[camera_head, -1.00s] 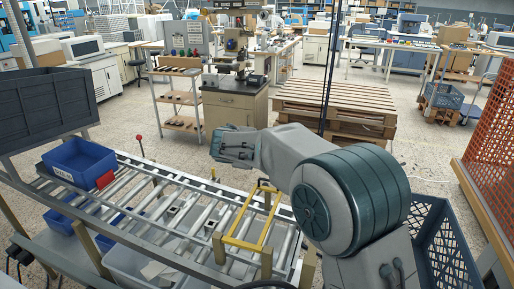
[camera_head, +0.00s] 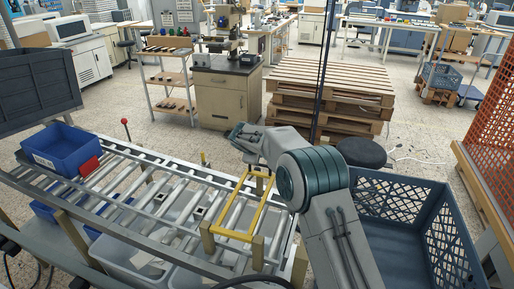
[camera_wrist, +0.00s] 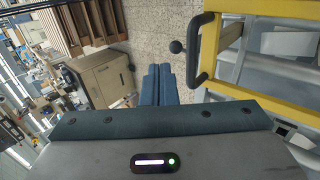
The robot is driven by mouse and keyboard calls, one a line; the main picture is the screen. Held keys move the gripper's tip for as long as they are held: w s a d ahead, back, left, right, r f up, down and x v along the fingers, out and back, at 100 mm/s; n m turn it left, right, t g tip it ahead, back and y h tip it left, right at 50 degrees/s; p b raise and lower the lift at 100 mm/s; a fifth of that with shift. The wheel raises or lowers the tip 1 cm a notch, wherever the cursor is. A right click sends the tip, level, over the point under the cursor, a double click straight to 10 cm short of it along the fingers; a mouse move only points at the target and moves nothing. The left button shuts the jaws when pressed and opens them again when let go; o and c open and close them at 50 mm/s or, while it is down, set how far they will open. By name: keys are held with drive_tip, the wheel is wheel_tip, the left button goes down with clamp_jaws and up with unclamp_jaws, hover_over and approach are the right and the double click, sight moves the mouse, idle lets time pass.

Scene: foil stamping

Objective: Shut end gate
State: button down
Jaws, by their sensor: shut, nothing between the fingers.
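The end gate is a yellow rectangular frame (camera_head: 228,201) at the right end of the roller conveyor, between short tan posts. A black handle on its far bar shows in the wrist view (camera_wrist: 205,62), with a black ball knob beside it. My gripper (camera_head: 236,131) is beyond the gate's far end, above the floor in the picture. In the wrist view the blue-grey fingers (camera_wrist: 158,84) are together and empty, left of the handle and apart from it. I cannot tell the gate's exact angle.
A blue bin (camera_head: 62,152) with a red tab sits on the conveyor's left part. A grey-blue mesh crate (camera_head: 400,235) stands right of my arm. Wooden pallets (camera_head: 330,90) and a tan cabinet (camera_head: 226,95) stand behind. Open floor lies between conveyor and cabinet.

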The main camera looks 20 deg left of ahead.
drive_tip(key=shift+w+f+b, duration=0.15)
drive_tip(key=shift+w+f, duration=0.1)
drive_tip(key=shift+f, duration=0.4)
drive_tip(key=shift+w+f+b, duration=0.15)
drive_tip(key=shift+w+f, duration=0.05)
drive_tip(key=shift+f, duration=0.4)
wheel_tip(320, 180, up, 13)
drive_tip(key=w+p, duration=0.2)
drive_tip(key=w, duration=0.1)
drive_tip(key=s+d+r+m+g, duration=0.1)
drive_tip(key=s+d+r+m, duration=0.2)
drive_tip(key=d, duration=0.4)
drive_tip(key=s+d+r+m, duration=0.1)
drive_tip(key=s+d+r, duration=0.3)
drive_tip(key=d+r, duration=0.15)
drive_tip(key=s+d+r+m+g+h, duration=0.15)
drive_tip(key=s+d+m, duration=0.35)
drive_tip(key=s+d, duration=0.8)
drive_tip(key=s+d+f+m, duration=0.2)
drive_tip(key=s+d+m, duration=0.1)
drive_tip(key=s, duration=0.6)
drive_tip(key=s+d+f+m+g+y, duration=0.1)
drive_tip(key=s+d+f+m, duration=0.1)
drive_tip(key=s+d, duration=0.3)
drive_tip(key=s+d+f+m+g, duration=0.1)
drive_tip(key=s+d+f+m, duration=0.2)
drive_tip(key=s, duration=0.9)
drive_tip(key=shift+s+d+f+m+y, duration=0.3)
drive_tip(key=shift+d+f+y, duration=0.1)
drive_tip(key=shift+d, duration=0.5)
